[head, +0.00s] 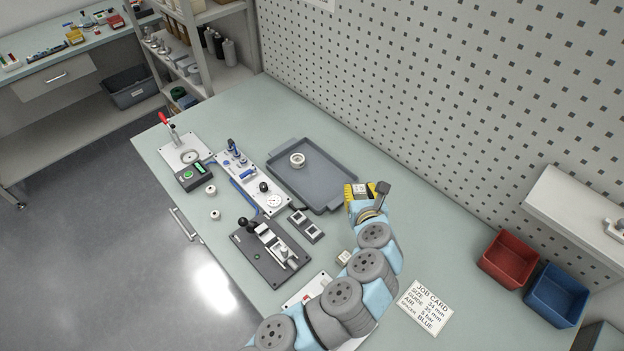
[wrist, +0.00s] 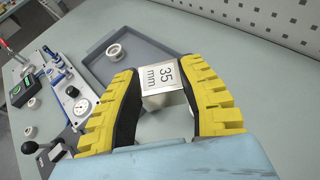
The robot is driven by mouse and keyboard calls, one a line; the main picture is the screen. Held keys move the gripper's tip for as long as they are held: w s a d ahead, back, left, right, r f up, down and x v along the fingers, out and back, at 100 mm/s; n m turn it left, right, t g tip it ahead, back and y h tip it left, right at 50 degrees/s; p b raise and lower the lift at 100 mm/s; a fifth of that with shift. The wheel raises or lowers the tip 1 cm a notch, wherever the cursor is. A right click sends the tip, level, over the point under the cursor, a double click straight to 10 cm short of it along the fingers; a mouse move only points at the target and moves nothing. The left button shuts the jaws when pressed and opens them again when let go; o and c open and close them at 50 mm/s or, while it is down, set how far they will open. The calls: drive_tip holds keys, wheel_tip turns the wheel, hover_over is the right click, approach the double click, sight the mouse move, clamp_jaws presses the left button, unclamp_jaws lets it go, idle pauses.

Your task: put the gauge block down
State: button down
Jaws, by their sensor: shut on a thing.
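My gripper (head: 361,191) has yellow, ribbed fingers and is over the bench, just off the right end of the grey tray (head: 330,164). In the wrist view the gripper (wrist: 165,82) is shut on a pale gauge block (wrist: 161,74) marked "35 mm". The block sits between the fingertips with its marked face toward the camera. Whether its underside touches the bench cannot be told. A dark holder (head: 313,233) with two pale blocks in it lies left of my arm. Another small pale block (head: 343,257) stands on the bench beside my arm.
A white ring (head: 297,159) lies in the tray. A valve panel (head: 273,204) and a dark clamp fixture (head: 246,253) stand to the left. A job card (head: 425,307), a red bin (head: 508,260) and a blue bin (head: 556,295) are at right. The bench right of my gripper is clear.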

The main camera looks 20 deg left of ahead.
drive_tip(key=a+f+n+g+y+b, duration=0.1)
drive_tip(key=a+n+g+y+b, duration=0.1)
drive_tip(key=a+n+y+b, duration=0.15)
drive_tip(key=n+g+y+b, duration=0.3)
drive_tip(key=n+g+b, duration=0.1)
drive_tip(key=g+b, duration=0.1)
hover_over(320, 194)
drive_tip(key=s+d, duration=0.1)
drive_tip(key=s, duration=0.2)
wheel_tip(320, 194, down, 8)
drive_tip(key=shift+d+r, duration=0.15)
drive_tip(key=shift+t, duration=0.3)
drive_tip(key=shift+w+a+f+b, duration=0.35)
drive_tip(key=shift+w+f+b, duration=0.15)
drive_tip(key=shift+w+f, duration=0.25)
drive_tip(key=shift+w+a+f+b, duration=0.3)
drive_tip(key=shift+w+f+b, duration=0.15)
drive_tip(key=shift+w+f, duration=0.25)
drive_tip(key=shift+w+a+f, duration=0.1)
drive_tip(key=shift+f, duration=0.45)
drive_tip(key=shift+f+b, duration=0.65)
drive_tip(key=shift+f, duration=0.65)
drive_tip(key=shift+f, duration=0.15)
drive_tip(key=c, duration=0.7)
unclamp_jaws()
